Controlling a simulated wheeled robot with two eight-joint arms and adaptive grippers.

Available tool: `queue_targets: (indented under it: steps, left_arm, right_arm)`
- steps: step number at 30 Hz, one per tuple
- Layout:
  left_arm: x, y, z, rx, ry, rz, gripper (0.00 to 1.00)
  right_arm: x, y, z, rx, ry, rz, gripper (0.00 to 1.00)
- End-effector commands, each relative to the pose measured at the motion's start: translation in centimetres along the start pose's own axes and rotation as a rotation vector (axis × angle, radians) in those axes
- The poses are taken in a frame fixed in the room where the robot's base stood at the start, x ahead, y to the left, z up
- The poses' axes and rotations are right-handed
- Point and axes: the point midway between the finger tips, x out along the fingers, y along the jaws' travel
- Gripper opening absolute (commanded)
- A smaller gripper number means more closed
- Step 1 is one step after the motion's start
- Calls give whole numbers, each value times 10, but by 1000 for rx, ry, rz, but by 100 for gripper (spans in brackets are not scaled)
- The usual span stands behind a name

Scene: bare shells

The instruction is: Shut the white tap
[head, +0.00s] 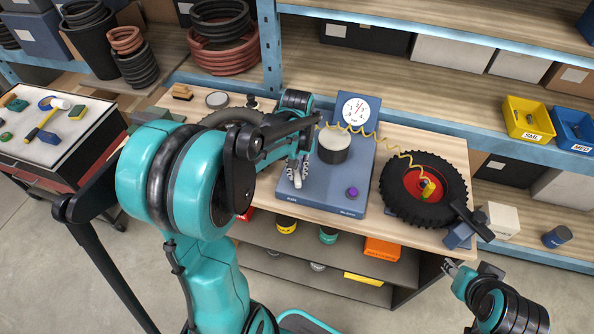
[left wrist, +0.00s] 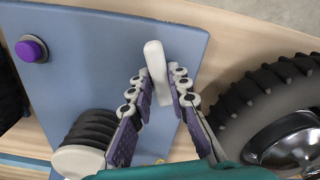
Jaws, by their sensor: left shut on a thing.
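The white tap (left wrist: 154,62) is a pale lever on the blue panel of a machine (head: 328,195); it also shows small in the head view (head: 297,181). My left gripper (left wrist: 160,80) is shut on the tap, one finger on each side of the lever. In the head view my left gripper (head: 299,168) reaches down onto the machine's left side, and its fingers hide part of the tap. My right gripper (head: 452,267) is at the lower right, away from the machine; its fingers are too small to judge.
On the panel are a black bellows with a pale top (head: 334,145), a purple knob (head: 352,193) and a dial gauge (head: 358,110). A yellow coiled hose (head: 370,133) runs to a tyre with a red hub (head: 423,190) on the right. Another tyre (left wrist: 270,110) stands close beside my left gripper.

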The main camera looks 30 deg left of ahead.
Motion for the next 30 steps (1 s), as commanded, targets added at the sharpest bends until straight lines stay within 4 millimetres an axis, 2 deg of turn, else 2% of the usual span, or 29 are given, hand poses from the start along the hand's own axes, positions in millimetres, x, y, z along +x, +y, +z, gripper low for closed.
queue_targets:
  steps: [6, 15, 30]
  left_arm:
    - [0, 0, 0, 175, 0, 0, 0]
    - [0, 0, 0, 339, 0, 0, 0]
    - [0, 0, 0, 404, 0, 0, 0]
  right_arm:
    - [0, 0, 0, 0, 0, 0, 38]
    - [0, 0, 0, 0, 0, 0, 38]
    - [0, 0, 0, 0, 0, 0, 38]
